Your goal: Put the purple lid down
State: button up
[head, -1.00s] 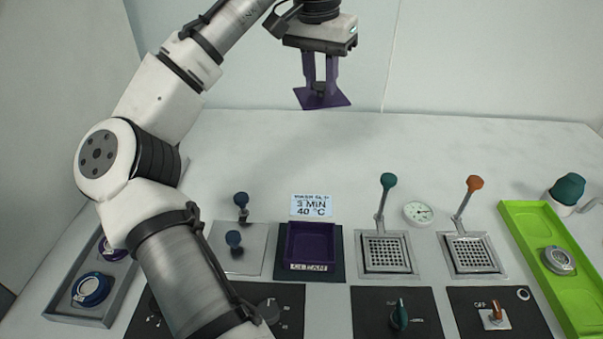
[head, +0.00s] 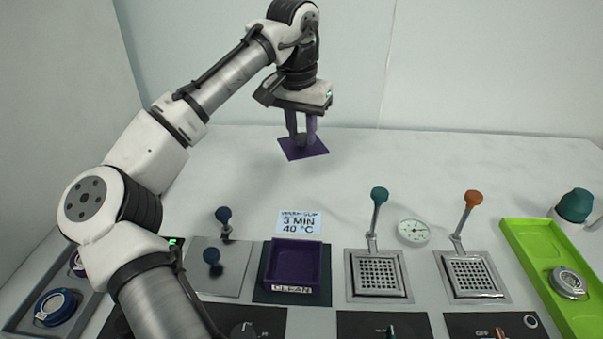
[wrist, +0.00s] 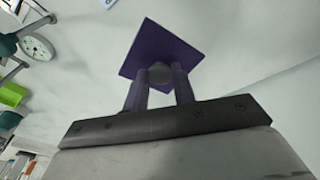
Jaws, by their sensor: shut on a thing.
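The purple lid (head: 302,151) is a flat square plate with a dark knob on top. My gripper (head: 301,139) is shut on the knob and holds the lid at the back of the table, below the wall. I cannot tell for certain whether the lid touches the table. In the wrist view the purple lid (wrist: 160,48) lies beyond the fingers, and its grey round knob (wrist: 160,73) is between the fingertips of my gripper (wrist: 160,76).
A purple open box (head: 297,264) labelled CLEAN stands front centre. Levers with teal (head: 379,194) and orange (head: 473,198) knobs stand by metal grates. A dial (head: 413,231), a green tray (head: 548,270) and a sign (head: 298,222) are nearby. The table's back strip (head: 370,160) is clear.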

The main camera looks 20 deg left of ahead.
notch_tip(320, 180, down, 10)
jog(key=shift+r, duration=0.1)
dwell(0.4)
jog(key=o, duration=1)
jog(key=shift+f, duration=0.2)
jog(key=shift+r, duration=0.15)
jog(key=r, duration=0.4)
jog(key=s+r, duration=0.1)
jog(key=r, duration=0.7)
jog(key=shift+s+a, duration=0.15)
jog(key=shift+s, duration=0.25)
